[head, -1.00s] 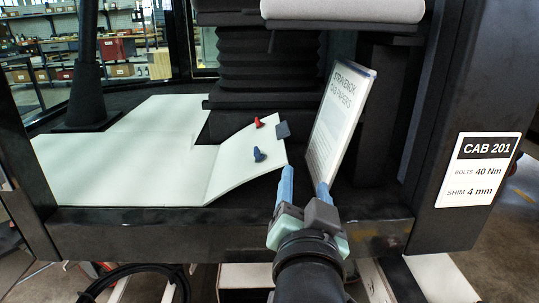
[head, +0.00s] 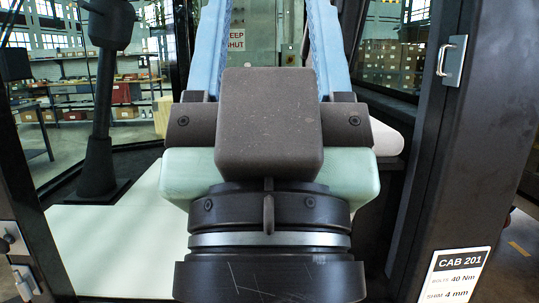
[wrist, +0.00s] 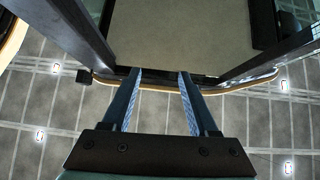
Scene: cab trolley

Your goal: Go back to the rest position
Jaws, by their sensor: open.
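My gripper (head: 268,20) fills the middle of the head view, raised high and close to the camera, with its two blue fingers pointing up and apart. In the wrist view my gripper (wrist: 157,75) is open, with nothing between its fingers. Its body hides the middle of the cab, including where the red and blue pieces and the upright paper sheet stood.
The white board (head: 110,245) lies on the cab floor at left. A dark lever column (head: 97,150) stands at left. A dark door post (head: 425,160) with a CAB 201 label (head: 455,277) rises at right.

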